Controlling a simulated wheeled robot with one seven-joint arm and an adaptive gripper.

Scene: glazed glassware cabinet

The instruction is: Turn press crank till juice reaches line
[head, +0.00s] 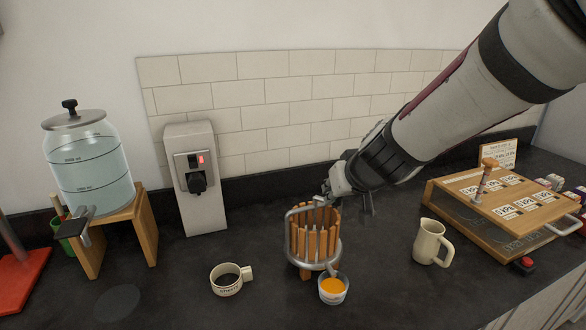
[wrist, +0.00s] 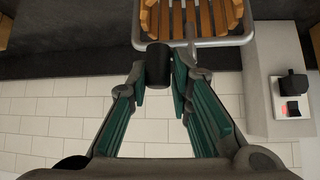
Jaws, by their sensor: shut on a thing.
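The press (head: 313,262) has a basket of upright wooden slats in a grey metal frame and stands on the dark counter. Its basket also shows at the top of the wrist view (wrist: 206,20). My gripper (head: 327,194) is at the top of the press, with its fingers (wrist: 162,76) shut on the black crank handle (wrist: 158,62). In the head view my gripper hides the handle. A small clear cup (head: 334,298) stands at the front right of the press, below its spout. Orange juice (head: 333,285) is in it; I cannot make out the line.
A cream mug (head: 226,287) with dark liquid stands left of the press, and a cream jug (head: 430,243) right. A water dispenser (head: 90,165) on a wooden stand and a grey machine (head: 195,190) are further left. A wooden rack (head: 500,205) is at right.

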